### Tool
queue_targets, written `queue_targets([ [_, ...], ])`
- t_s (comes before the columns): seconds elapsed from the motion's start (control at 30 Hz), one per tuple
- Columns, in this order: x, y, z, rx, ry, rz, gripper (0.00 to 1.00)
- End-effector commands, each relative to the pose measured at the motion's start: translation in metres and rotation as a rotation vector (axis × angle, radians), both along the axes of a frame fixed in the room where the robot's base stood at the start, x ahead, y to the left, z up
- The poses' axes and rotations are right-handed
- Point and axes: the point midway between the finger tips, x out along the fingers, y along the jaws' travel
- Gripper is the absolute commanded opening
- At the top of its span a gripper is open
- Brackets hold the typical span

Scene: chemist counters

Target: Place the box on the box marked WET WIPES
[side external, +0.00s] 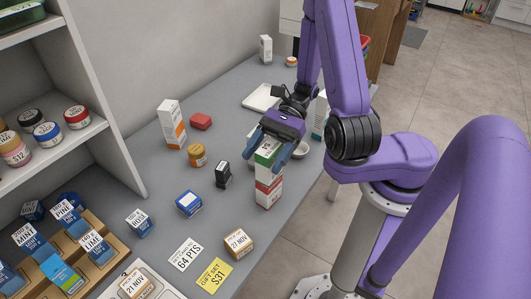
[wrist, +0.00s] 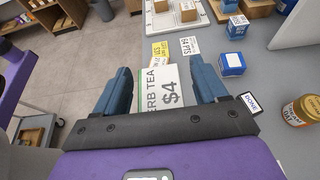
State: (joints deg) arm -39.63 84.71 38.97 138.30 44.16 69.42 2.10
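A white and green box (side external: 267,152) lies between the two blue fingers of my gripper (side external: 265,160). In the wrist view its white face reads HERB TEA $4 (wrist: 165,92). Narrow gaps seem to show between it and the fingers of my gripper (wrist: 163,85), which look open around it. Directly below it in the side view is a red and white box (side external: 268,187) standing on the counter. The green box appears to rest on or just over it; contact is hard to tell. I cannot read the words WET WIPES on any box.
A black item (side external: 222,174), blue box (side external: 188,203), orange jar (side external: 197,156), tall white-orange box (side external: 172,124) and red item (side external: 201,121) stand to the left on the grey counter. A small brown box (side external: 238,244) and price cards (side external: 214,275) lie nearer. The counter edge is close on the right.

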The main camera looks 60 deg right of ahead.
Motion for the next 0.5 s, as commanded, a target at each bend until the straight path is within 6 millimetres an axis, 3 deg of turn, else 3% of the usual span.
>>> queue_targets([
  [0.37, 0.000, 0.000, 0.003, -0.002, -0.001, 0.002, 0.72],
  [0.5, 0.001, -0.015, 0.009, -0.001, -0.003, -0.003, 0.72],
])
